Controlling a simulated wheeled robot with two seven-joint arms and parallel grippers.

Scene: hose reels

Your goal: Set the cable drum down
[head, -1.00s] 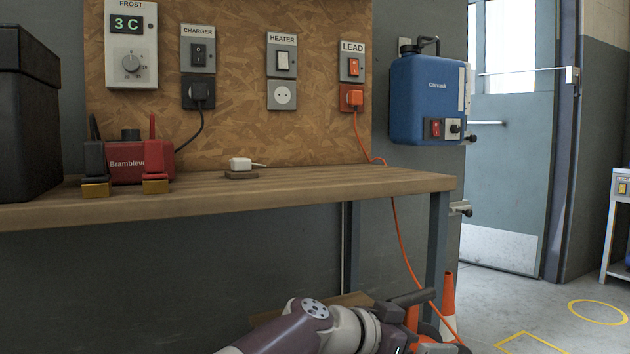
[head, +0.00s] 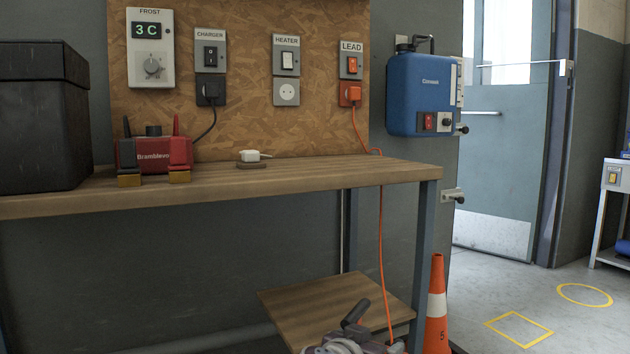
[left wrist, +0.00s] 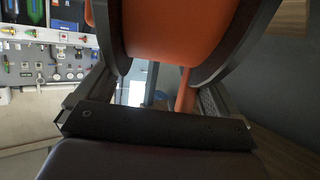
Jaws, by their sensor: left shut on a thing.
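The cable drum fills the top of the left wrist view, with an orange cable winding (left wrist: 165,30) between dark flanges. My left gripper (left wrist: 150,92) is shut on the drum; the exact contact is hard to make out. In the head view my left gripper (head: 365,345) is at the bottom edge, mostly cut off, in front of the low wooden board. A dark rod-like part stands up there; I cannot tell whether it belongs to the drum. An orange lead (head: 382,250) runs from the orange plug (head: 350,94) over the bench edge down towards the gripper. My right gripper is not in view.
A traffic cone (head: 437,305) stands at right. Yellow outlines, a square (head: 519,329) and an oval (head: 585,295), mark open floor.

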